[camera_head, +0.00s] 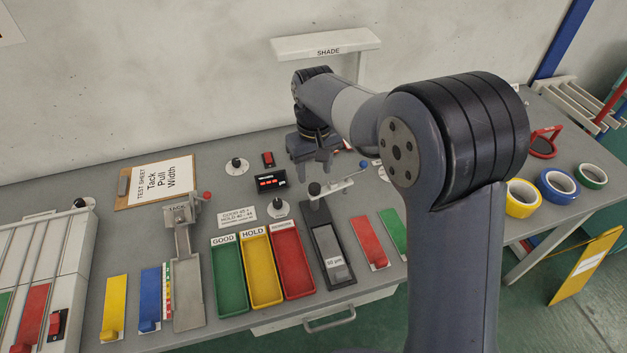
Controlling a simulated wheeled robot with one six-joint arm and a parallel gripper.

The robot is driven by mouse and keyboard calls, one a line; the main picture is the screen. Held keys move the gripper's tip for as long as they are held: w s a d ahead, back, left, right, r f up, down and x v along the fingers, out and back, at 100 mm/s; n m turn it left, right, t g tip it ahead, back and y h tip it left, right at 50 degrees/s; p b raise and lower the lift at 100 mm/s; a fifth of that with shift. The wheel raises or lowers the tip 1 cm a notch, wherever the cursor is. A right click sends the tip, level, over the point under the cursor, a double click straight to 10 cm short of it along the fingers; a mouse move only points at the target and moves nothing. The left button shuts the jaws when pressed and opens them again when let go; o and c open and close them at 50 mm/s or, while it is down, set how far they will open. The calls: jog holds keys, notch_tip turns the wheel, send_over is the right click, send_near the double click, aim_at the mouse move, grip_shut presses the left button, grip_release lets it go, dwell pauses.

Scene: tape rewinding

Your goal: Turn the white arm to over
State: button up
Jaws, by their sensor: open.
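A white arm (336,187) lies above the far end of a dark gauge base (325,240). It slants from a black knob (314,189) at its left up to a small blue tip (363,165) at its right. A label that reads about "50 µm" sits on the near part of the base. I cannot read any "over" mark. My gripper (317,168) points down, open and empty, just behind and above the black knob. It appears apart from the white arm. My own arm hides the bench to the right of it.
Green, yellow and red trays (262,268) stand left of the base. A small display (270,181) and a dial (278,208) are near the gripper. A white SHADE shelf (325,44) is on the wall above. Red and green strips (369,243) lie right. Tape rolls (558,186) sit far right.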

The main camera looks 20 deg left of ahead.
aim_at(315, 186)
jog(key=shift+f+p, duration=0.3)
jog(key=shift+f, duration=2.5)
jog(key=shift+c, duration=0.5)
grip_shut()
